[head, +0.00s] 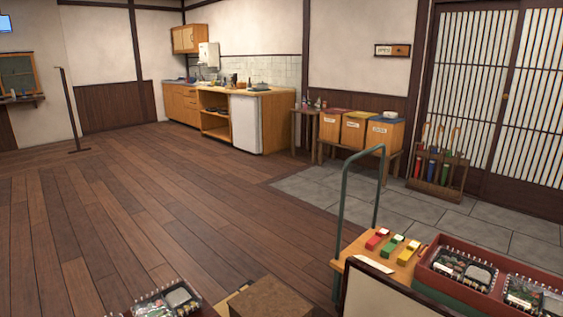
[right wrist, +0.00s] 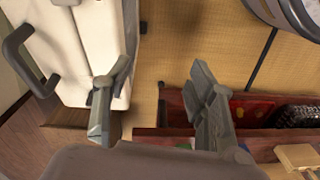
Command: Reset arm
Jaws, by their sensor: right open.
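My right gripper (right wrist: 155,88) shows in the right wrist view, with its two grey fingers spread well apart and nothing between them. Behind the gap is tan woven matting (right wrist: 168,45). A dark red tray edge (right wrist: 172,104) lies beyond and close to the right finger; I cannot tell whether they touch. A white body with a dark handle fills the left of that view, beside the left finger. Neither gripper shows in the head view, and my left arm is not seen.
A brown box (head: 270,298) is at the bottom. Bins (head: 357,130) line the wall. The wooden floor (head: 150,205) is open at left and centre.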

